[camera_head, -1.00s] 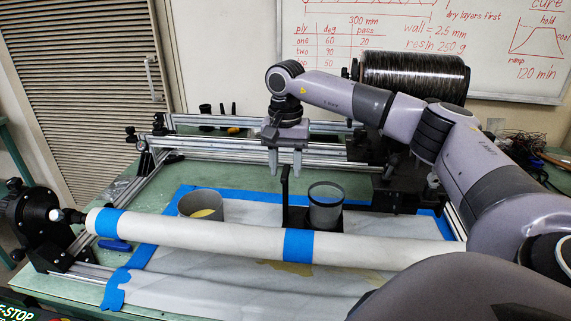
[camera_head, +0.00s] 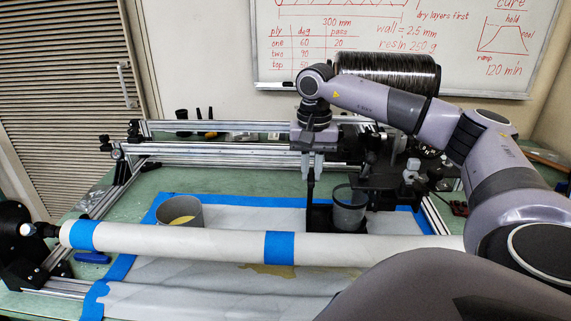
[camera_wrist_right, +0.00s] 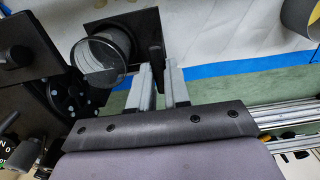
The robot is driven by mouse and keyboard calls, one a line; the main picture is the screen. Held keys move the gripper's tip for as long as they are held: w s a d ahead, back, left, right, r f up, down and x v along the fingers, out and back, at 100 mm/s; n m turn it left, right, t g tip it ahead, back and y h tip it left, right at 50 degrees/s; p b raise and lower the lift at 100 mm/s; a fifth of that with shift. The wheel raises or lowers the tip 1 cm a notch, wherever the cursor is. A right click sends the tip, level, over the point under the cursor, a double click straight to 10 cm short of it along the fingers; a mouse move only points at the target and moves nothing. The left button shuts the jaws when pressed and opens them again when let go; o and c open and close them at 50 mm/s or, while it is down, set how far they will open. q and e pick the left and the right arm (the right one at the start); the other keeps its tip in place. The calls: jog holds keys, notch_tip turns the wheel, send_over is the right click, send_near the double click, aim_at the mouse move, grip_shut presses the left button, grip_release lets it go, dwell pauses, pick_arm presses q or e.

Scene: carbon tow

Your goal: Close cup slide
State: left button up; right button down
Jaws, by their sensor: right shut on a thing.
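The cup slide is a black carriage (camera_head: 320,218) behind the long white tube. It bears a grey cup (camera_head: 349,212), and a thin black upright handle (camera_head: 311,200) stands at its left. In the right wrist view the cup (camera_wrist_right: 116,40) has a clear round rim facing the camera, and the handle (camera_wrist_right: 156,62) stands beside it. My right gripper (camera_head: 312,177) points down and is shut on the top of the handle; its fingertips also show in the wrist view (camera_wrist_right: 158,74). The tube hides the carriage's front. My left gripper is not in view.
The white tube (camera_head: 180,240) with blue tape bands crosses the front. A grey pot (camera_head: 181,212) with yellowish contents stands left of the slide. Aluminium rails (camera_head: 230,150) run behind. A black spool (camera_head: 388,72) and dark machinery sit at the right.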

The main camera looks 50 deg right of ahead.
jog(key=s+d, duration=0.2)
jog(key=s, duration=0.1)
jog(key=shift+d, duration=0.2)
jog(key=c, duration=1.1)
grip_release()
jog(key=shift+r, duration=0.1)
jog(key=shift+r, duration=3.5)
jog(key=shift+c, duration=0.2)
